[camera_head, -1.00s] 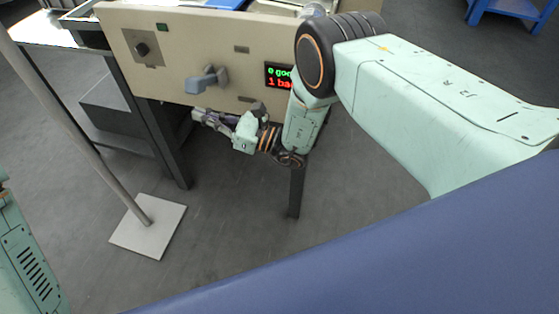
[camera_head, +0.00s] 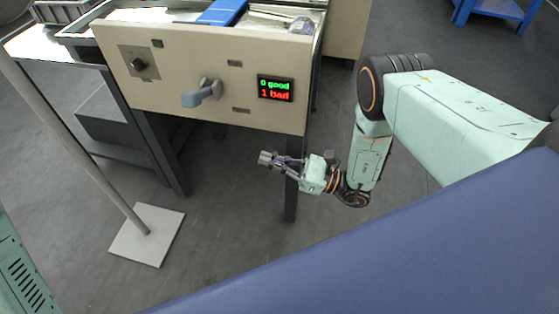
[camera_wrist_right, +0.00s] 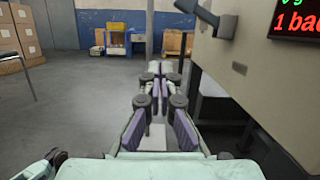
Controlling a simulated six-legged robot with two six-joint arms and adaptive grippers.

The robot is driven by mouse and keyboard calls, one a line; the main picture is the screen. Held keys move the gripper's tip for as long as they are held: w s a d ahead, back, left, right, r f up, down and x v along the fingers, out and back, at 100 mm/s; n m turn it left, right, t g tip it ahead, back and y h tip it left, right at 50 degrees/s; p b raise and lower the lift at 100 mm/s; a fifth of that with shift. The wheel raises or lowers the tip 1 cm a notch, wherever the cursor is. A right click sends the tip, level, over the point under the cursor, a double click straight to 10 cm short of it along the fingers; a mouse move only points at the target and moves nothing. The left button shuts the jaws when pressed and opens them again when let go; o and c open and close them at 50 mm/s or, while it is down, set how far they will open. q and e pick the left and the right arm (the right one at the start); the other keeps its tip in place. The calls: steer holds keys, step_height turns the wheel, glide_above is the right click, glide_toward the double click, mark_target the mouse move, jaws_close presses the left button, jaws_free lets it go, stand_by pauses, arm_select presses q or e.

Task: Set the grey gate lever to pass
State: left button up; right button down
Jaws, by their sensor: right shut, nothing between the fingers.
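The grey gate lever (camera_head: 201,93) sticks out from the middle of the beige machine panel (camera_head: 120,90), its handle end toward the lower left. It also shows at the top of the right wrist view (camera_wrist_right: 214,20). My right gripper (camera_head: 265,158) is shut and empty, below and to the right of the lever and clear of the panel. In the right wrist view its fingers (camera_wrist_right: 160,68) are together with nothing between them. My left gripper does not show. The labels by the lever are too small to read.
A display (camera_head: 275,88) right of the lever reads 0 good, 1 bad. A black knob (camera_head: 138,64) sits on the panel's left. A pole on a white base plate (camera_head: 147,235) stands in front at left. A table leg (camera_head: 291,190) is behind my right gripper.

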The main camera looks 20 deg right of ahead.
steer(key=shift+v, duration=1.15)
steer(key=shift+s, duration=0.1)
steer(key=shift+a, duration=0.1)
